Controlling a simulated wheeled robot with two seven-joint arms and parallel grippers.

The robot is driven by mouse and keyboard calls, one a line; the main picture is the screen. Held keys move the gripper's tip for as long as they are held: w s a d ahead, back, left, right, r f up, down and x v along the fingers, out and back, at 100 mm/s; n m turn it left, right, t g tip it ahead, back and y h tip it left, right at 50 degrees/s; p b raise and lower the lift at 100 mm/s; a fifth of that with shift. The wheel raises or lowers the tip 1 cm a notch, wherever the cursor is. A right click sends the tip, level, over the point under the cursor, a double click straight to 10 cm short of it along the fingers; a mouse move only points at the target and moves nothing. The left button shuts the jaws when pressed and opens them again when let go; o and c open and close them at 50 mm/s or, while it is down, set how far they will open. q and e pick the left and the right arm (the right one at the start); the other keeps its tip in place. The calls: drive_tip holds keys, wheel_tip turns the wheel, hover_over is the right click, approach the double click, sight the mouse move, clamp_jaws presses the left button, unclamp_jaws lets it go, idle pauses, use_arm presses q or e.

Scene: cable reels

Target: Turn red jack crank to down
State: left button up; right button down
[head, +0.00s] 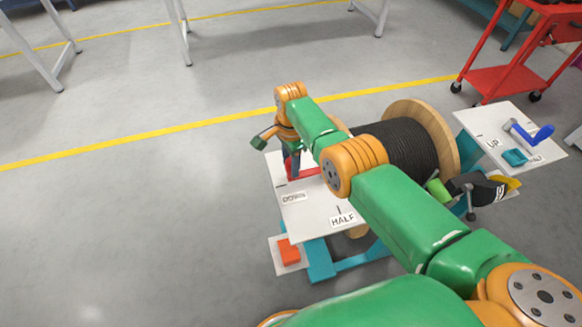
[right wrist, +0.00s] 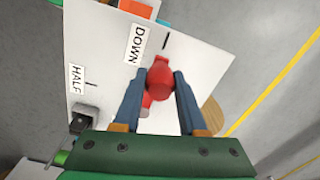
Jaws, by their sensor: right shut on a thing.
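The red jack crank (head: 305,173) stands over a white panel (head: 312,215) with the labels DOWN (head: 293,198) and HALF (head: 343,220). My right gripper (head: 291,168) reaches down to the crank's end. In the right wrist view its two blue fingers close on the red crank handle (right wrist: 160,80), with the DOWN label (right wrist: 134,43) and its tick just beyond. The HALF label (right wrist: 76,79) is to the left there. My right arm and fingers hide part of the crank. My left gripper is not in view.
A reel of black cable (head: 400,143) with wooden flanges stands behind my arm. A second panel (head: 520,130) with a blue crank (head: 533,134) is at the right. An orange block (head: 289,251) is below the near panel. Open floor lies left; a red cart (head: 500,80) stands far right.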

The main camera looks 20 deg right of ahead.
drive_tip(key=shift+w+r, duration=0.15)
drive_tip(key=shift+w, duration=0.05)
drive_tip(key=c, duration=0.7)
unclamp_jaws()
drive_tip(key=shift+d, duration=0.1)
drive_tip(key=shift+o, duration=1.2)
wheel_tip(320, 180, up, 6)
drive_tip(key=p, duration=0.4)
drive_tip(key=shift+r, duration=0.1)
drive_tip(key=shift+r+p, duration=0.3)
drive_tip(key=shift+r, duration=0.15)
drive_tip(key=shift+f, duration=0.1)
